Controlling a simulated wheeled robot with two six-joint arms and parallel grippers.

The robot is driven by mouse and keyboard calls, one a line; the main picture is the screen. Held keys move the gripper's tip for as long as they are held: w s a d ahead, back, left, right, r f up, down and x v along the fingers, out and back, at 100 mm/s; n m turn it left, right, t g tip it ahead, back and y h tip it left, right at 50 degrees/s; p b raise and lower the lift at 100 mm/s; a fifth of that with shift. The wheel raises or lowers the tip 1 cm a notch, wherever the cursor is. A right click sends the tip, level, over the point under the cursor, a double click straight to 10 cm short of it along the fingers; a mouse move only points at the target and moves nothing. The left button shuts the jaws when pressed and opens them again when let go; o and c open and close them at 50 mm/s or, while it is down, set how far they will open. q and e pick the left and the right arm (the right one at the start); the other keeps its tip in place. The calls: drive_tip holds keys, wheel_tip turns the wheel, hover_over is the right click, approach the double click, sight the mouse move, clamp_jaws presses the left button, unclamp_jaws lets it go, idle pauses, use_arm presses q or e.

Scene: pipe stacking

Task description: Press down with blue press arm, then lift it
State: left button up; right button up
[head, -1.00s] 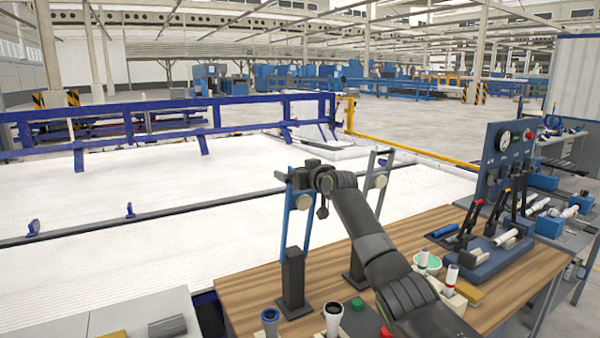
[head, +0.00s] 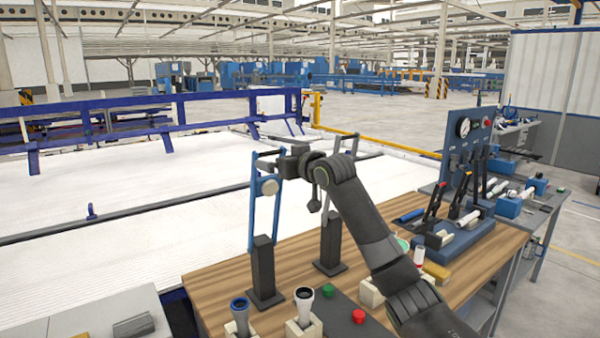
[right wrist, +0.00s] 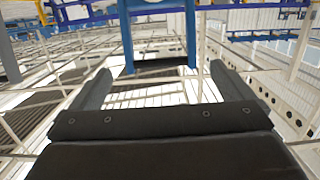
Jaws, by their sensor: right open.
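The blue press arm (head: 252,215) stands upright on a dark post on the wooden table in the head view, with a pale round knob near its top. Its blue frame (right wrist: 127,45) also shows ahead in the right wrist view. A grey press arm (head: 325,197) stands on a second dark post to its right. My right gripper (head: 272,163) is at the top of the blue press arm, pointing left. In the right wrist view its fingers (right wrist: 158,88) are apart, with the blue frame beyond or between them; I cannot tell if they touch. My left gripper is out of view.
The wooden table (head: 215,278) holds pipe pieces in holders at the front, a green button (head: 328,291) and a red button (head: 358,316). A blue lever panel (head: 468,140) stands at the right. My right forearm crosses above the table.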

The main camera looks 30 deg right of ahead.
drive_tip(key=s+b, duration=0.2)
drive_tip(key=s, duration=0.5)
drive_tip(key=shift+d+r, duration=0.25)
drive_tip(key=shift+r, duration=0.1)
